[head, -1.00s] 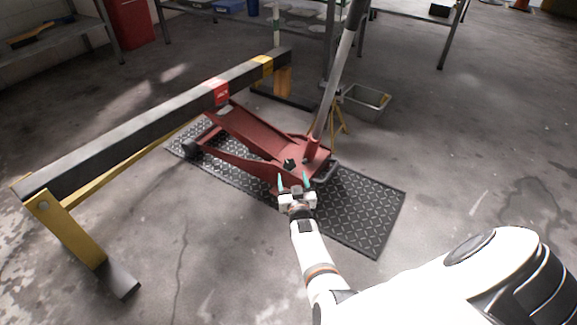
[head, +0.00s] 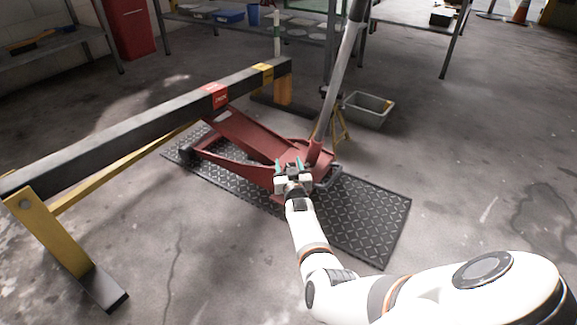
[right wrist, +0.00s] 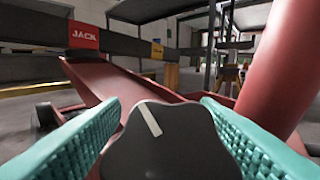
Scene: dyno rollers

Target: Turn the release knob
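The release knob (right wrist: 168,142) is dark and lobed with a white pointer line, large at the bottom middle of the right wrist view. The line tilts a little to the left of upright. The knob sits on the red floor jack (head: 240,140); in the head view my gripper hides it. My right gripper (head: 289,166) is at the jack's handle end. Its teal fingers are apart, one on each side of the knob in the right wrist view; I cannot tell whether they touch it. My left gripper is not in view.
The jack's handle (head: 338,85) rises close to the right of my gripper. A black beam (head: 130,125) on yellow legs crosses at left. The jack stands on a black tread mat (head: 372,220). A grey bin (head: 368,110) stands behind. The floor at right is clear.

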